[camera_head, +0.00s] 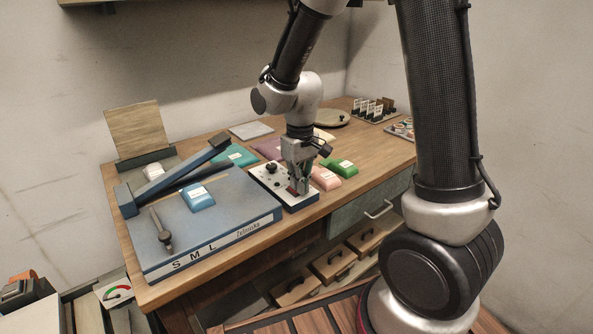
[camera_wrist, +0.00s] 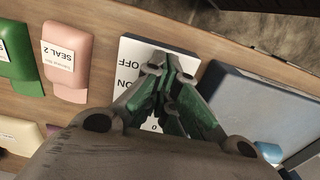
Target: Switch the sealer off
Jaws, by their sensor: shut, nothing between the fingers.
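The sealer is a blue machine (camera_head: 240,204) with a long lever arm, marked S M L on its front, on the wooden bench. In the wrist view the panel (camera_wrist: 128,52) bears the words OFF and ON, upside down. My gripper (camera_head: 300,190) points down at the panel's front part, shut and empty. In the wrist view my gripper's fingertips (camera_wrist: 168,66) lie over the panel beside the OFF word. They hide the switch, so its position and any contact cannot be told.
A pink packet (camera_head: 325,178) and a green packet (camera_head: 343,167) lie close to the right of the panel. A blue packet (camera_head: 197,198) lies on the sealer. A teal packet (camera_head: 236,156) lies behind it. A drawer with a handle (camera_head: 379,209) is below the bench edge.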

